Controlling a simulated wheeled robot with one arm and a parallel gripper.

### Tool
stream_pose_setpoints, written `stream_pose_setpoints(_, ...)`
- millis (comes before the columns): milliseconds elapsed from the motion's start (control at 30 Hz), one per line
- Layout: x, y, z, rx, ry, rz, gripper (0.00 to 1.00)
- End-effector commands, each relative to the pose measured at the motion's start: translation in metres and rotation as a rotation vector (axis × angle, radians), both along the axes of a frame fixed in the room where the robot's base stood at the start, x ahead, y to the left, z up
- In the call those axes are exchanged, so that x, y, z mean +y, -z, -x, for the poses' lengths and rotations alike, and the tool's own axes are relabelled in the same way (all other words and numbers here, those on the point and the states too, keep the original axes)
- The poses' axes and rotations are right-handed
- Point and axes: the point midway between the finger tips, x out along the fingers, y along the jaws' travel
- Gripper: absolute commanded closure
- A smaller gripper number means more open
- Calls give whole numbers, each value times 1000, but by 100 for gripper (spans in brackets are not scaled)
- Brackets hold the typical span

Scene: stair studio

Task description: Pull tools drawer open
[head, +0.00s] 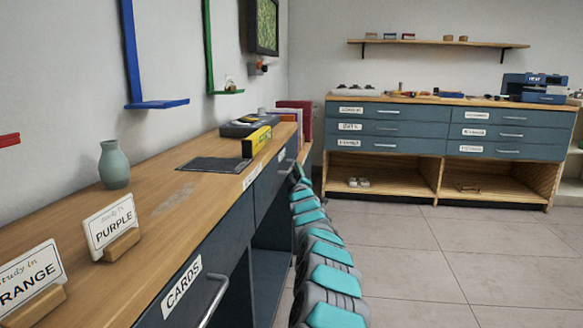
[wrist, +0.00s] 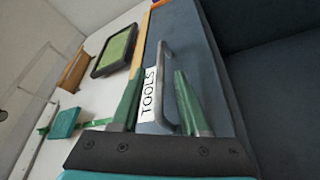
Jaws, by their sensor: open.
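The tools drawer (wrist: 195,45) has a dark blue-grey front, which fills the middle of the wrist view and looks flush under the wooden top. Its white TOOLS label (wrist: 148,95) lies beside a grey bar handle (wrist: 163,62). My gripper (wrist: 160,74) is open, with one green finger on each side of the handle. The handle lies between the fingers; I cannot tell whether either touches it. In the head view my arm reaches along the desk front, and its far end hides much of the handle area there.
The CARDS drawer (head: 182,282) with its handle (head: 214,300) is nearer on the same desk. The desk top holds a green vase (head: 114,165), a PURPLE sign (head: 110,225) and a dark mat (head: 214,164). Open tiled floor (head: 440,250) lies to the right.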

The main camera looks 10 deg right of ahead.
Motion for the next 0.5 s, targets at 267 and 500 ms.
stream_pose_setpoints(267,0,-6,-22,-4,1,5,55)
stream_pose_setpoints(500,0,-8,-36,-1,1,2,55)
